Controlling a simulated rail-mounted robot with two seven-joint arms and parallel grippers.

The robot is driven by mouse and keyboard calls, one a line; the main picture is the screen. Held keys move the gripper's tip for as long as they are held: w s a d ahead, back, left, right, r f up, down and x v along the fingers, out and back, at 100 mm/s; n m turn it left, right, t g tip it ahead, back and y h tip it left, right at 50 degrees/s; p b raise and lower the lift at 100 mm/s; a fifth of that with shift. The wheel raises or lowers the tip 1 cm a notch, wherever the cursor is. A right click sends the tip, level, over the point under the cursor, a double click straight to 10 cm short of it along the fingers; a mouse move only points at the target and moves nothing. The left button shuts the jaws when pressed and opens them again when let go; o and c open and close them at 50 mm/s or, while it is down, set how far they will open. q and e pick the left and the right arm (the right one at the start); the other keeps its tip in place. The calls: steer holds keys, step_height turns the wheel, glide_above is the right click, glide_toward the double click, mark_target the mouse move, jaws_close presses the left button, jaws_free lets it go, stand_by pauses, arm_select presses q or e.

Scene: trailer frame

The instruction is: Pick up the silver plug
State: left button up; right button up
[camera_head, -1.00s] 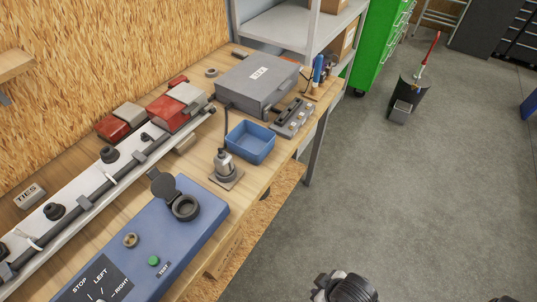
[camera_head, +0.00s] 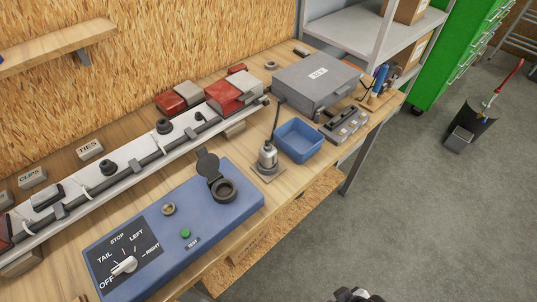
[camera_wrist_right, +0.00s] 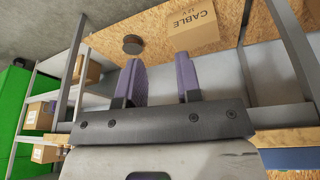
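The silver plug (camera_head: 267,156) stands upright on a small flat grey base (camera_head: 268,173) on the workbench, with a dark cable rising from its top. It is between the blue test box and the blue tray, and no gripper is near it. My right gripper (camera_wrist_right: 160,82) is open and empty in the right wrist view, with a gap between its two purple-grey fingers. Only a dark piece of my arm shows at the bottom edge of the head view. The plug is not visible in the right wrist view. My left gripper is not in view.
The blue test box (camera_head: 150,262) with a knob and open-lidded socket lies left of the plug. A blue tray (camera_head: 299,141) and grey case (camera_head: 317,82) lie beyond. A long white rail (camera_head: 80,194) with lamps runs behind. Open floor (camera_head: 420,230) is at the right.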

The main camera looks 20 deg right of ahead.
steer(key=o, duration=0.8)
